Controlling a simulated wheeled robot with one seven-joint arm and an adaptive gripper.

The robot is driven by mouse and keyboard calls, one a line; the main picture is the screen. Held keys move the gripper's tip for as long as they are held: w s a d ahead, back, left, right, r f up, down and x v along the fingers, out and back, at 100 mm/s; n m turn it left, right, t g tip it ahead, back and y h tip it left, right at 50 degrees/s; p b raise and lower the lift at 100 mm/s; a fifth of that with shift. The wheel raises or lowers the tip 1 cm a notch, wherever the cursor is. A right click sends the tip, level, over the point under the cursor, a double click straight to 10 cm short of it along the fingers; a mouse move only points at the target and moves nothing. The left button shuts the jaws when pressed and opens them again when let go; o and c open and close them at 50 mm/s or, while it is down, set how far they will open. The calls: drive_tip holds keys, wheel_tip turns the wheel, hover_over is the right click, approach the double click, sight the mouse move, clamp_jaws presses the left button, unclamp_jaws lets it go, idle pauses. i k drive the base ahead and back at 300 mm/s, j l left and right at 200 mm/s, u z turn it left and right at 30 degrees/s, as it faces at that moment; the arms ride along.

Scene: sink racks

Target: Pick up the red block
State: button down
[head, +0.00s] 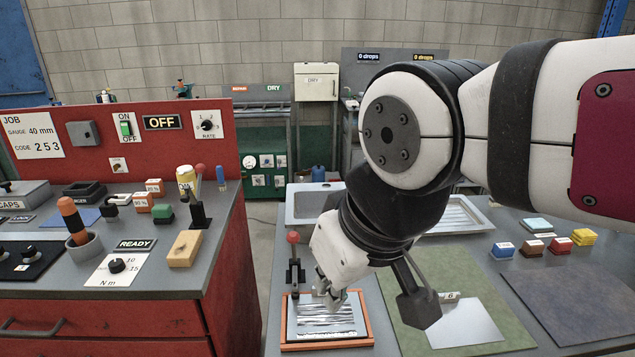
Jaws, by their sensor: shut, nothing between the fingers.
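A red block (559,246) with a pale label sits on the grey bench (470,245) at the right, between a brown block (532,247) and a stack of yellow pieces (584,237). My gripper (335,300) is shut and empty, pointing down over an orange-framed tray (368,332) with a shiny streaked surface. It is well to the left of the red block and apart from it. My arm covers part of the bench between them.
A blue block (502,251) and light teal pieces (537,225) stand near the red block. A dark mat (590,300) lies in front. A red-knobbed lever (294,262) stands beside my gripper. A sink (305,205) is behind. The left bench (215,235) is crowded.

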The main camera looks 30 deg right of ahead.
sight(562, 245)
drive_tip(key=z, duration=2.15)
drive_tip(key=i+l, duration=0.6)
drive_tip(key=l, duration=0.15)
drive_tip(key=i+l, duration=0.65)
